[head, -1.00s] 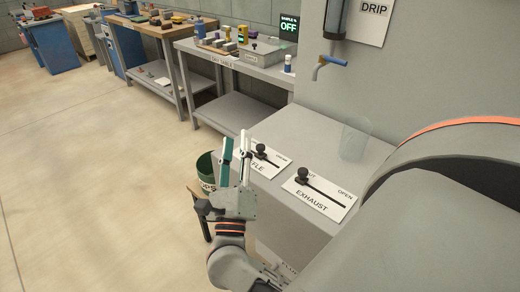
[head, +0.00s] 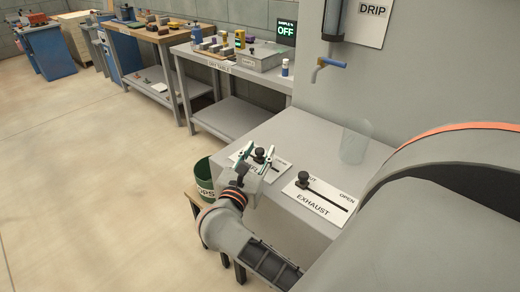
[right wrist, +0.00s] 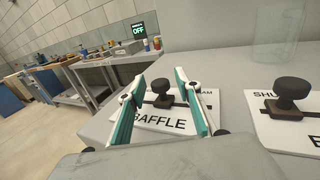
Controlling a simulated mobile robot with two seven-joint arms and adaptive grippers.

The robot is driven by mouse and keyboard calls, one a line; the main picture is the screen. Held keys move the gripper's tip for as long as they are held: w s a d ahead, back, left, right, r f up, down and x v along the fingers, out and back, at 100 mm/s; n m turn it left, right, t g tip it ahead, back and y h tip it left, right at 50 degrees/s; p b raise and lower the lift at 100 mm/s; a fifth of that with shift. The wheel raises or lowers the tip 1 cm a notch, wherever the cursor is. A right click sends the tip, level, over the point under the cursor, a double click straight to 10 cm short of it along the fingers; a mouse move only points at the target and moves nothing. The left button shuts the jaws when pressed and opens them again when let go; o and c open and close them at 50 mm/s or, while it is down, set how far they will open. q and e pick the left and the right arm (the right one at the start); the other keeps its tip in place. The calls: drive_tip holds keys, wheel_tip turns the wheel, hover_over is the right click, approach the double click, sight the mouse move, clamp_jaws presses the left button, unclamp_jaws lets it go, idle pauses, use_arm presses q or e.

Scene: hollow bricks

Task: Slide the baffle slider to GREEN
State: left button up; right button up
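The baffle slider is a black knob (head: 259,153) on a slot in a white plate (head: 280,166), on top of a grey cabinet. It also shows in the right wrist view as a black knob (right wrist: 162,88) above the word BAFFLE. My right gripper (head: 257,156) is open over the front of this plate, its two fingers to either side of the knob. In the right wrist view the open fingers (right wrist: 160,100) frame the knob, with gaps on both sides. The plate's left end label is hidden by the gripper; the right label is only partly readable. My left gripper is not in view.
An exhaust plate (head: 325,203) with its own black knob (head: 303,178) is to the right of the baffle plate. A green bin (head: 205,177) stands at the cabinet's left.

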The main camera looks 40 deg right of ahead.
drive_tip(key=shift+w+d, duration=0.15)
drive_tip(key=shift+d, duration=0.2)
